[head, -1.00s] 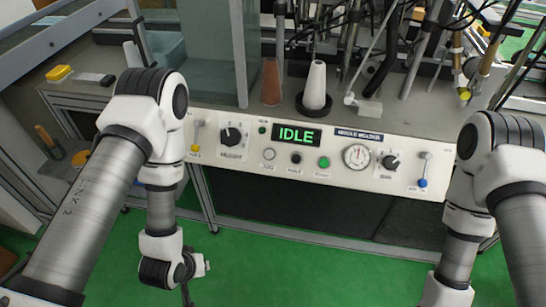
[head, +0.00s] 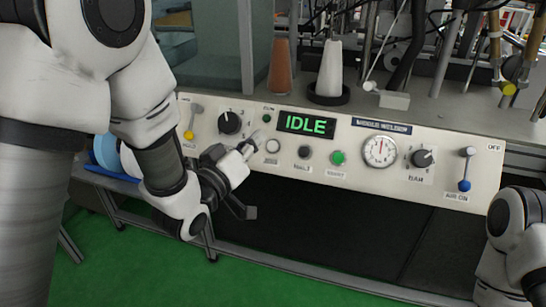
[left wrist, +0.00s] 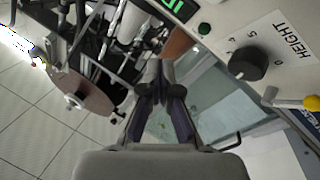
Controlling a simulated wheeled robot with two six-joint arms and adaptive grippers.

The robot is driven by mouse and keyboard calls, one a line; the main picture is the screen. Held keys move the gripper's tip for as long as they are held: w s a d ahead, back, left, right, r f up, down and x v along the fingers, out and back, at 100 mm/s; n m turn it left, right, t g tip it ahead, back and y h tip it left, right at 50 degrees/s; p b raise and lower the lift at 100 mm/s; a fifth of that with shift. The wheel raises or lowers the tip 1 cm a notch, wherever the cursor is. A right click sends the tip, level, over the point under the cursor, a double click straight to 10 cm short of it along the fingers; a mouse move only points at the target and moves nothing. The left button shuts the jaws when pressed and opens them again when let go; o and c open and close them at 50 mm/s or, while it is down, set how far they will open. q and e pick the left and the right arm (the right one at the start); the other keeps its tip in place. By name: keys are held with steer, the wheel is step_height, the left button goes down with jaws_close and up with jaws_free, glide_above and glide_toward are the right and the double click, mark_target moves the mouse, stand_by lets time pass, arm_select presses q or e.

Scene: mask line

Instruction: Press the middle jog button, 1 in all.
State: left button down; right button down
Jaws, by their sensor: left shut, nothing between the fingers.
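The control panel (head: 370,190) is a long cream board with a green IDLE display (head: 306,124). Below the display is a row of three buttons: a pale one (head: 272,146), a black one in the middle (head: 304,152) and a green one (head: 338,157). Their small labels are hard to read. My left gripper (head: 250,144) is in front of the panel, just left of the pale button; I cannot tell whether it touches the panel. In the left wrist view its fingers (left wrist: 158,78) are together and empty. The three buttons are not clear there. My right gripper is out of view.
A height knob (head: 230,122) and a yellow-tipped lever (head: 190,120) sit left of the buttons. A gauge (head: 380,150), another knob (head: 422,158) and a blue-tipped lever (head: 466,168) sit right. Cones (head: 330,70) stand behind the panel. Green floor is open below.

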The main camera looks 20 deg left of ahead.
mark_target(267, 147)
arm_select(q)
steer(key=shift+w+d+f+b, duration=0.1)
steer(key=shift+w+f+b, duration=0.75)
steer(key=shift+w+f, duration=0.75)
steer(key=shift+w+f+b, duration=0.8)
steer(key=shift+w+f, duration=0.45)
steer(key=shift+w, duration=0.55)
steer(key=shift+w+f, duration=0.25)
steer(key=shift+w, duration=0.05)
steer(key=shift+w+f, duration=0.25)
steer(key=shift+w, duration=0.05)
steer(key=shift+s+r, duration=0.5)
steer(key=shift+s, duration=0.1)
